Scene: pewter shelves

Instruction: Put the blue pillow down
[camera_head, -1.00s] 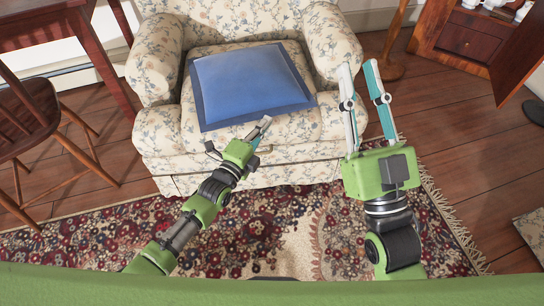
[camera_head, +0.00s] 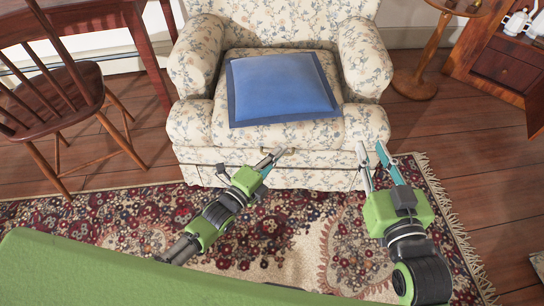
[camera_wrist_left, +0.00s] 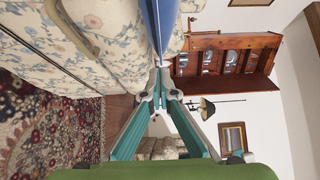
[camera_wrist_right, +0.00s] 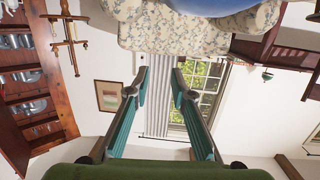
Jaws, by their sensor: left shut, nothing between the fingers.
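The blue pillow (camera_head: 282,87) lies flat on the seat of the floral armchair (camera_head: 362,62), its front edge near the front of the cushion. Its edge shows in the left wrist view (camera_wrist_left: 158,22), and part of it in the right wrist view (camera_wrist_right: 205,5). My left gripper (camera_head: 274,157) is shut and empty, in front of the chair's lower front and apart from the pillow. In the left wrist view its fingertips (camera_wrist_left: 160,68) meet. My right gripper (camera_head: 371,148) is open and empty, at the chair's front right corner, apart from the pillow.
A wooden chair (camera_head: 62,95) and a dark red table (camera_head: 95,15) stand at the left. A round pedestal stand (camera_head: 415,85) and a wooden cabinet (camera_head: 500,65) are at the right. A patterned rug (camera_head: 150,225) covers the floor in front.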

